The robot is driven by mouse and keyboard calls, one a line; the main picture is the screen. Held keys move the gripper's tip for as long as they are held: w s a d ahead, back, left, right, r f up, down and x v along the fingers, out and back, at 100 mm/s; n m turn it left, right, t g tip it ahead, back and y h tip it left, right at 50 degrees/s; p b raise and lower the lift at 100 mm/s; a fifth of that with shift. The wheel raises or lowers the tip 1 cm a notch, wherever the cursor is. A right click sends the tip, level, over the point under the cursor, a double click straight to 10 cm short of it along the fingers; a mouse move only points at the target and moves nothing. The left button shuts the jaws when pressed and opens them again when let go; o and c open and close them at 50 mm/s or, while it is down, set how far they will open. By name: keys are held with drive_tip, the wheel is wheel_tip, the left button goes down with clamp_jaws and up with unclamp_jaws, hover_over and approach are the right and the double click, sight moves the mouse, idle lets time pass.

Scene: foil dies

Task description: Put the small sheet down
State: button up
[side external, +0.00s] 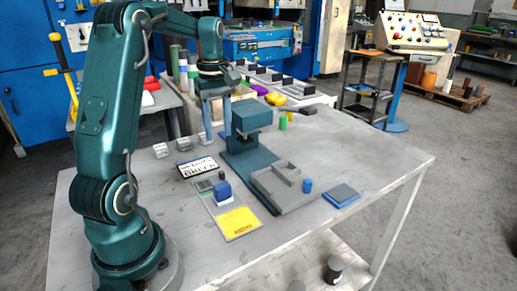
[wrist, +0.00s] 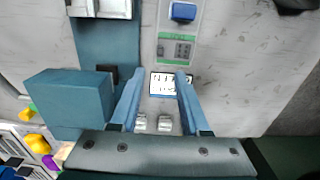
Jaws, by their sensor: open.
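My gripper (side external: 217,138) hangs above the table behind the lettered card, fingers pointing down. In the wrist view its fingers (wrist: 158,78) stand apart with nothing gripped between them. A white card with black lettering (side external: 198,167) lies flat on the table; in the wrist view it shows between and beyond the fingertips (wrist: 163,83). A long pale mat (side external: 211,207) carries a small grey-green sheet (side external: 204,185), a blue block (side external: 222,190) and a yellow sheet (side external: 238,223). The small sheet also shows in the wrist view (wrist: 178,49). I cannot tell which sheet the task names.
A teal press (side external: 242,122) stands right of my gripper, with a grey walled tray (side external: 287,190) in front. Two small metal blocks (side external: 172,148) lie behind the card. The table's far right is clear.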

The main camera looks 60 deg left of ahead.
drive_tip(key=s+d+r+m+t+y, duration=0.1)
drive_tip(key=d+r+m, duration=0.1)
drive_tip(key=d+m, duration=0.4)
drive_tip(key=s+d+r+m+t, duration=0.1)
drive_tip(key=d+r+m+t, duration=0.15)
drive_tip(key=d, duration=0.55)
drive_tip(key=s+d+f+m+t+h, duration=0.1)
drive_tip(key=s+d+f+m+t, duration=0.1)
drive_tip(key=s+d+m, duration=0.4)
drive_tip(key=d+m, duration=0.2)
drive_tip(key=m, duration=0.1)
drive_tip(key=shift+s+d, duration=0.25)
drive_tip(key=shift+s, duration=0.15)
drive_tip(key=shift+m, duration=0.25)
